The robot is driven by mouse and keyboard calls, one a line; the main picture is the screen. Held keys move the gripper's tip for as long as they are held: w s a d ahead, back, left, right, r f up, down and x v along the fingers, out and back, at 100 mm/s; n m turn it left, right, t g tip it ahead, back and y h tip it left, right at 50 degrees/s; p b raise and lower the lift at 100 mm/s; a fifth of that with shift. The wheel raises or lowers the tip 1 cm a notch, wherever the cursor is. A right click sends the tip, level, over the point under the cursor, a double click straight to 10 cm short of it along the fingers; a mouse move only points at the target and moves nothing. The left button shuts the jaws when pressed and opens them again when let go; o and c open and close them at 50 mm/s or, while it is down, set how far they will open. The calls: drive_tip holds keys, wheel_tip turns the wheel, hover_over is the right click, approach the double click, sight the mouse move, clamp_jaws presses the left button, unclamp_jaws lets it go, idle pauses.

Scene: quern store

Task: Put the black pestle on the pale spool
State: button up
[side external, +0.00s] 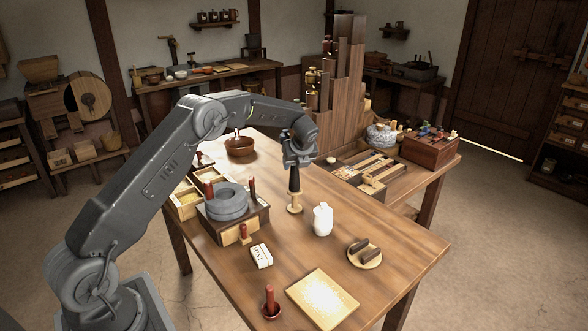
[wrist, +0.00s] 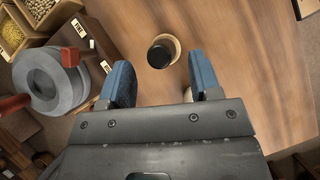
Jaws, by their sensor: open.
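The black pestle (side external: 294,179) stands about upright on the pale spool (side external: 294,204) near the middle of the table. In the wrist view the pestle's dark round end (wrist: 159,54) covers most of the spool, whose pale rim (wrist: 175,44) shows around it. My gripper (side external: 297,163) is above them, at the pestle's upper end. In the wrist view its two blue fingers (wrist: 160,62) are spread, with the pestle between and just beyond their tips, and a gap on each side. Whether the spool's top is fully under the pestle is hidden.
A grey quern stone (side external: 226,197) in a wooden box stands left of the spool. A white jug (side external: 323,219) stands close at right. A marked white block (side external: 261,256), a round dish (side external: 365,254) and a pale board (side external: 322,298) lie nearer the front. Bare wood lies between them.

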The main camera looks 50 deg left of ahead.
drive_tip(key=s+d+r+n+h, duration=0.1)
drive_tip(key=s+d+r+n, duration=0.3)
drive_tip(key=r, duration=0.4)
drive_tip(key=s+d+r+n, duration=0.2)
drive_tip(key=s+d+r, duration=0.3)
drive_tip(key=d+r, duration=0.15)
drive_tip(key=s+d+r+n+t+h, duration=0.2)
drive_tip(key=s+d+r+n, duration=0.35)
drive_tip(key=s, duration=0.45)
drive_tip(key=s+d+n+h, duration=0.1)
drive_tip(key=s+d+n, duration=0.2)
drive_tip(key=s, duration=0.3)
drive_tip(key=s+d+f+n+h, duration=0.1)
drive_tip(key=s+d+n, duration=0.2)
drive_tip(key=s, duration=0.4)
drive_tip(key=s+d+f+n+t+h, duration=0.1)
drive_tip(key=s+d+n, duration=0.2)
drive_tip(key=s+n, duration=0.2)
drive_tip(key=shift+s+d+f, duration=0.15)
drive_tip(key=shift+s, duration=1.1)
